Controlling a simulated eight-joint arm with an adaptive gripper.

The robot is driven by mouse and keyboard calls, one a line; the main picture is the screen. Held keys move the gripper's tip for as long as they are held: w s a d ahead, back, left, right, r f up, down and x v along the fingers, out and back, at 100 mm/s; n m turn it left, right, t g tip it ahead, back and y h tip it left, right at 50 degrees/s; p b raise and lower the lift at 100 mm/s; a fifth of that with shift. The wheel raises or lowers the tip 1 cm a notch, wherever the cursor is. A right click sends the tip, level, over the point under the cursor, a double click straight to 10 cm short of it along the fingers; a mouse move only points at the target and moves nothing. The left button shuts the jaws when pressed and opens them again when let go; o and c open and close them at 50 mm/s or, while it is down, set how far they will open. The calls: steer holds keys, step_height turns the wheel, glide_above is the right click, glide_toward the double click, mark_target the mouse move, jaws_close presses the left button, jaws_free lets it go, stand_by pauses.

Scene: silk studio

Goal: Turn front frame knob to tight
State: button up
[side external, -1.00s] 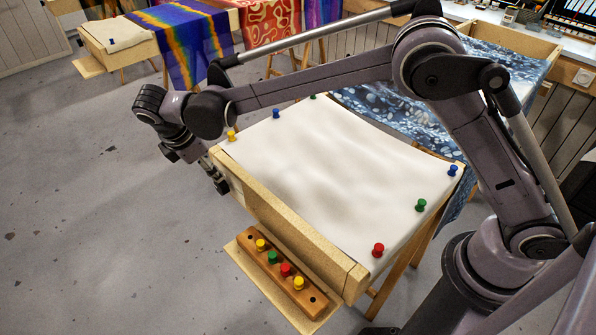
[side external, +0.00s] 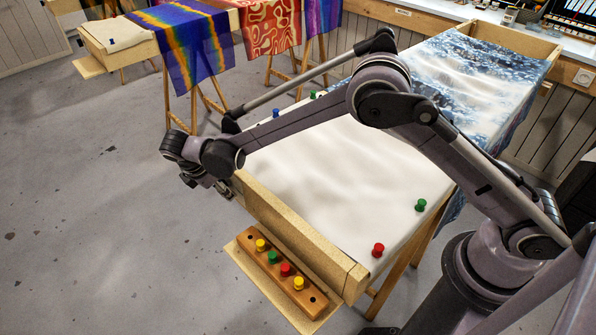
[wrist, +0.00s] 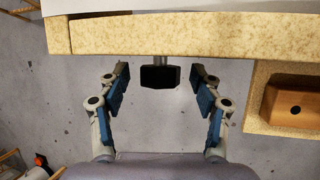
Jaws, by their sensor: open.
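The knob (wrist: 160,77) is a dark block on a short metal shaft at the front of the frame, whose pale speckled front rail (wrist: 155,36) spans the top of the wrist view. My gripper (wrist: 162,84) is open, with one blue-padded finger on each side of the knob. Gaps show between the knob and both fingers. In the side external view my gripper (side external: 224,188) is by the far left end of the front rail (side external: 290,230), and the knob is hidden there. White silk (side external: 320,180) lies stretched over the frame.
A ledge (side external: 240,258) juts from the front rail and carries a wooden peg block (side external: 316,300) with several coloured pins; the block also shows at right in the wrist view (wrist: 298,107). Red (side external: 378,250) and green (side external: 421,205) pins stand on the silk. Floor left of the frame is clear.

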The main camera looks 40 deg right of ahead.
steer(key=shift+d+f, duration=0.1)
steer(key=shift+f, duration=0.1)
steer(key=c, duration=1.2)
steer(key=shift+o, duration=0.2)
steer(key=shift+t, duration=0.3)
steer(key=t, duration=0.3)
steer(key=shift+s+f+m, duration=0.1)
steer(key=shift+s+m, duration=0.2)
steer(key=shift+m, duration=0.1)
steer(key=shift+s+f+m+t+h, duration=0.15)
steer(key=shift+m+t+h, duration=0.2)
steer(key=shift+t, duration=1.45)
